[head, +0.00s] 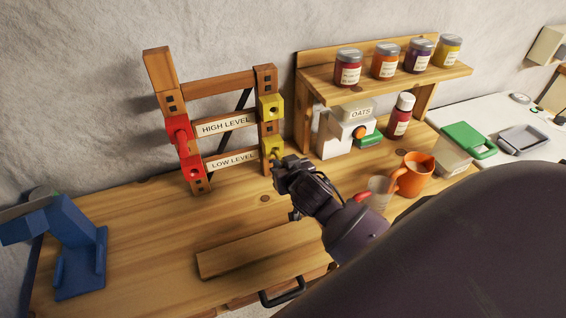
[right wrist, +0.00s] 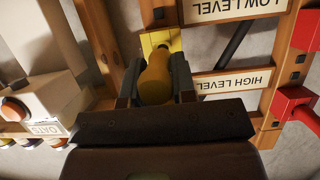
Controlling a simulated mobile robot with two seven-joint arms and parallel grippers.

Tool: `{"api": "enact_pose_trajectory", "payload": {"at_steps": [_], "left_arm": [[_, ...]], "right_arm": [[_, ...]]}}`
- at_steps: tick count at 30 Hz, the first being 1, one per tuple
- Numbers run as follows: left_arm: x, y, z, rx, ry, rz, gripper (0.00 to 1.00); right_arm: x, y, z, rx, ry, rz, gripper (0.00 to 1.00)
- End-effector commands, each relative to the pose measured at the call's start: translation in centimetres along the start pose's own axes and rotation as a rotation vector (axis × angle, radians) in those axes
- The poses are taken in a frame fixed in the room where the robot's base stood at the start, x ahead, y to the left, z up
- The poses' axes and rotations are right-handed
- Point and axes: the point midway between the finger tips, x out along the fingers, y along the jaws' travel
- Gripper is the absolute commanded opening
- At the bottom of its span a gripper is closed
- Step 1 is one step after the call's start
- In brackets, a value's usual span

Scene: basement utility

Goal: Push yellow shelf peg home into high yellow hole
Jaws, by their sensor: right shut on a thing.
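The rack's high yellow block (head: 270,107) shows an open-looking dark hole in the head view. The low yellow block (head: 272,147) is below it, close to my right gripper (head: 280,168). In the right wrist view, upside down, my right gripper (right wrist: 155,88) is shut on the yellow shelf peg (right wrist: 155,78). The peg points at a yellow block (right wrist: 160,40), apparently the low one, and overlaps it; I cannot tell whether its hidden tip touches. The high yellow block is not clear in that view. My left gripper is not in view.
A red peg (head: 179,134) sticks out of the rack's left post. A board (head: 250,247) lies on the bench in front. An orange mug (head: 411,175) and clear cup (head: 379,193) stand beside my right arm. A jar shelf (head: 400,80) is behind; a blue stand (head: 75,250) is left.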

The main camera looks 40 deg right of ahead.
Motion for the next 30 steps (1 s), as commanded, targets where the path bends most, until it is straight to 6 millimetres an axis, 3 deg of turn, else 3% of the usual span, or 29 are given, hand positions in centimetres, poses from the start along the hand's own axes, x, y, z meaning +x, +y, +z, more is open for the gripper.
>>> {"api": "enact_pose_trajectory", "payload": {"at_steps": [16,30], "left_arm": [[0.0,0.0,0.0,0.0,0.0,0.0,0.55],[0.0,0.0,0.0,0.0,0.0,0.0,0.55]], "right_arm": [[-1.6,0.0,0.7,0.0,0.0,0.0,0.02],[-1.9,0.0,0.7,0.0,0.001,0.0,0.02]]}}
